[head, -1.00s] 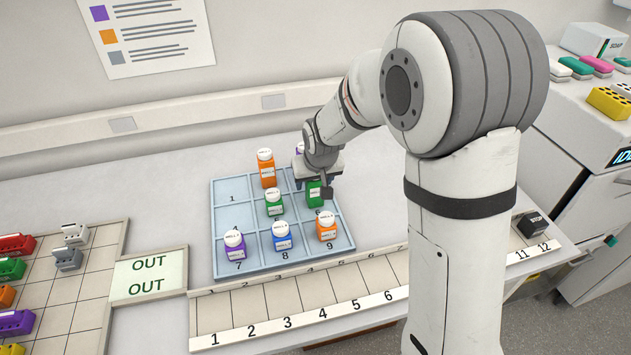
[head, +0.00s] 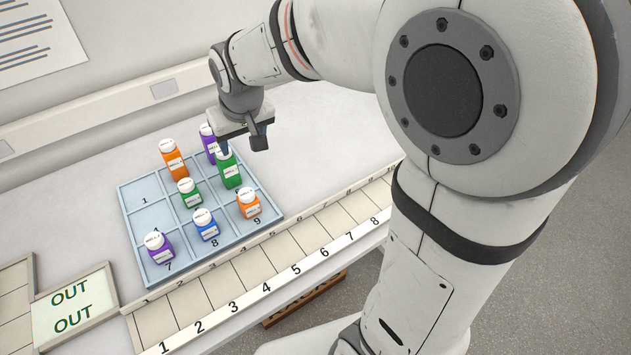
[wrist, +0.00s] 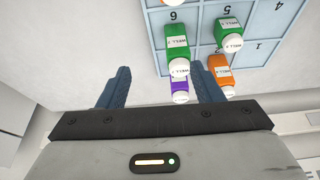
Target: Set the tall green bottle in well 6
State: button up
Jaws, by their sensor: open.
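The tall green bottle (head: 229,173) stands upright in well 6 of the light blue tray (head: 135,233), at the right of the middle row. In the wrist view the same bottle (wrist: 177,42) stands beside the printed 6, its white cap towards me. My gripper (head: 240,143) is open above and behind the bottle; its two blue fingers (wrist: 161,80) are spread wide with nothing gripped. The cap shows between the fingers in the wrist view, but the bottle's body lies beyond their tips. The fingers partly cover the cap's surroundings in the head view.
A tall purple bottle (head: 208,143) and tall orange bottle (head: 174,163) stand in the back row. A short green bottle (head: 190,195) is in well 5. Purple (head: 158,248), blue (head: 206,226) and orange (head: 249,205) bottles fill the front row. Well 1 (head: 144,192) is empty.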

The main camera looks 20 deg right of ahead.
jog(key=s+d+m, duration=0.1)
jog(key=s+d, duration=0.5)
jog(key=s, duration=0.3)
jog(key=s+d+m+g+h, duration=0.1)
jog(key=s+d, duration=0.5)
jog(key=s, duration=0.3)
jog(key=shift+s+f+m, duration=0.2)
jog(key=shift+s+m, duration=0.1)
jog(key=shift+s, duration=0.1)
